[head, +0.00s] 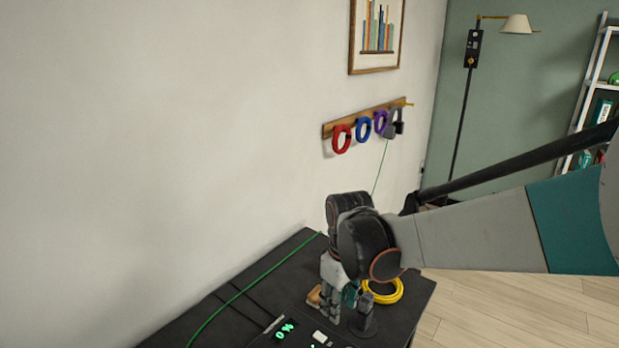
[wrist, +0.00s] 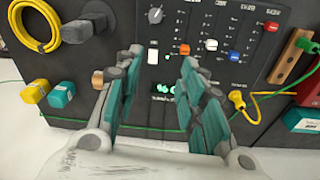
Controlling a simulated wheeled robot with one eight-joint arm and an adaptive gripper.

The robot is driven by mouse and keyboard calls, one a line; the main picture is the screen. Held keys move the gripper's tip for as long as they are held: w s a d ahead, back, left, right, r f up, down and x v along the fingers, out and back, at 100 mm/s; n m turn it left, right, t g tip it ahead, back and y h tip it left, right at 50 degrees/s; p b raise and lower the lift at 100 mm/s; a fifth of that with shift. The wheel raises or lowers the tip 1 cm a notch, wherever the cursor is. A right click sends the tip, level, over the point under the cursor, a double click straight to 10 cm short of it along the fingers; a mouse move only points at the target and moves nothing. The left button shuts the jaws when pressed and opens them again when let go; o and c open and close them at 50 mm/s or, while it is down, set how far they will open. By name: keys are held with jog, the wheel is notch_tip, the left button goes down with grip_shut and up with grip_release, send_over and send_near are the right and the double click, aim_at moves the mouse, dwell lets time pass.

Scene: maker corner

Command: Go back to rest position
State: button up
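My gripper (wrist: 155,98) is open and empty in the wrist view, its teal-padded fingers spread in front of a black control panel (wrist: 265,55) with a knob, sliders and a green display. In the head view my gripper (head: 343,300) points down over the black table (head: 288,262). My arm reaches in from the right and hides part of the table. Whether the fingers touch anything cannot be told from the head view.
A yellow cable coil (head: 398,291) lies right of my gripper. A green cable (head: 240,292) crosses the table. A wall rack (head: 355,121) holds coloured rings. A floor lamp (head: 464,100) and a shelf (head: 590,90) stand behind; wooden floor (head: 500,310) is clear at right.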

jog(key=s+d+r+m+t, duration=0.3)
jog(key=s+d+r+m, duration=0.1)
jog(key=s+d+r, duration=0.35)
jog(key=s+d+m+t, duration=0.3)
jog(key=s+d+m, duration=0.1)
jog(key=s, duration=0.6)
jog(key=shift+d+r+m+b, duration=0.35)
jog(key=shift+d+m+b, duration=0.1)
jog(key=shift+d, duration=0.25)
dwell(1.9)
